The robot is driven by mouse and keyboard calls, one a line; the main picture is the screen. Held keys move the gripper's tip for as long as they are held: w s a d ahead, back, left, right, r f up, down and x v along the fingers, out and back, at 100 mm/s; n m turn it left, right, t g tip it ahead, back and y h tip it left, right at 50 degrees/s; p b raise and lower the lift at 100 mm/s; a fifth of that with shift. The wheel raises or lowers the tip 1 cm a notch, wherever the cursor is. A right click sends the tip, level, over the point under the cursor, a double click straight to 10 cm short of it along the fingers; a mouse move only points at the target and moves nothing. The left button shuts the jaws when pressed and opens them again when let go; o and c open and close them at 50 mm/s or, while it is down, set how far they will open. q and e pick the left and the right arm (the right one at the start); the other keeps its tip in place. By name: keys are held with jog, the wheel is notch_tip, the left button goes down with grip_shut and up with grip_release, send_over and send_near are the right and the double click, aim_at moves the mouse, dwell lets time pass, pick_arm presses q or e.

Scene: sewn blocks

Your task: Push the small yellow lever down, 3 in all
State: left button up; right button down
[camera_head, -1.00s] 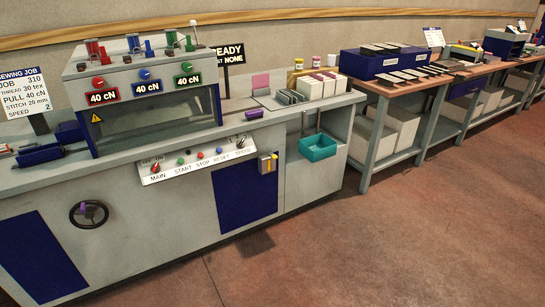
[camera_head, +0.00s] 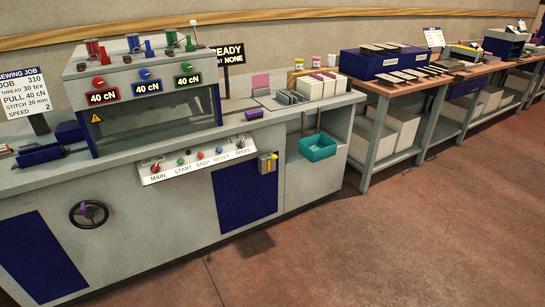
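The small yellow lever (camera_head: 273,157) is on a small grey and yellow box at the right end of the machine's front. The box is fixed to the front face, right of the switch panel. The lever is too small for me to tell whether it is up or down. Neither of my grippers nor my arms shows in the head view, so nothing of mine is seen touching the lever.
The sewing machine bench (camera_head: 130,215) has a switch panel (camera_head: 198,160) and a handwheel (camera_head: 89,214). Three displays read 40 cN. A sign (camera_head: 229,52) reads READY and NONE. A teal bin (camera_head: 318,148) hangs right of the lever. The floor (camera_head: 330,250) in front is clear.

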pick_arm(q)
jog(key=shift+c, duration=0.4)
grip_shut()
jog(key=shift+a, duration=0.1)
dwell(1.3)
